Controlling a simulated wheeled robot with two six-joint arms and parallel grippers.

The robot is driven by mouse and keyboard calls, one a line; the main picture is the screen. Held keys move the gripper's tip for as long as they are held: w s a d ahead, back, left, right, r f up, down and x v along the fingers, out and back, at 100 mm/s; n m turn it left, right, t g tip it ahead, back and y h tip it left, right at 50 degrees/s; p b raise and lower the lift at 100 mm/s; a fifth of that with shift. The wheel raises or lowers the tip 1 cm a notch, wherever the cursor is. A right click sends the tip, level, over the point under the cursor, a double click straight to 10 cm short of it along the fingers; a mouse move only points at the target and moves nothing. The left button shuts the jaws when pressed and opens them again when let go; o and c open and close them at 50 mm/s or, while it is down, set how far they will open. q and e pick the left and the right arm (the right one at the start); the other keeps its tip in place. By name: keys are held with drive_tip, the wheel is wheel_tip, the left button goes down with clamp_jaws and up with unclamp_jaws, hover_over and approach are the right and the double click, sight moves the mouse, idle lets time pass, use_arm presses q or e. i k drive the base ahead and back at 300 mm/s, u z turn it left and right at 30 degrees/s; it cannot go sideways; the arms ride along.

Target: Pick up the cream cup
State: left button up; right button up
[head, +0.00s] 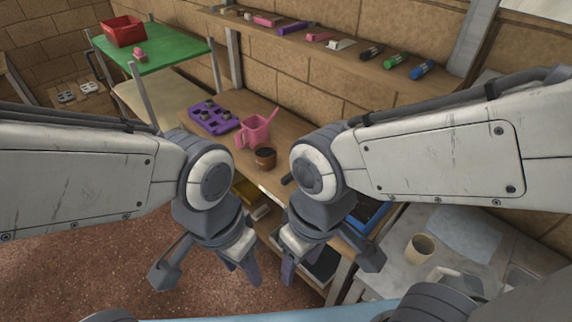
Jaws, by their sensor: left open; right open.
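The cream cup (421,247) stands on the grey table (388,262) at the lower right of the head view. It looks upright, and I see into its open mouth. My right gripper (329,266) is open with its fingers spread, to the left of the cup and apart from it. My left gripper (206,274) is open and empty, further left above the brown floor. Nothing is between the fingers of either gripper.
A blue-grey sheet (465,232) lies behind the cup and a pale object (452,277) sits close in front. A wooden bench holds a pink jug (255,132), a brown pot (265,158) and a purple tray (213,118). A shelf with several markers runs above.

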sight(421, 247)
drive_tip(key=u, duration=1.3)
drive_tip(key=k, duration=1.1)
drive_tip(key=z, duration=1.75)
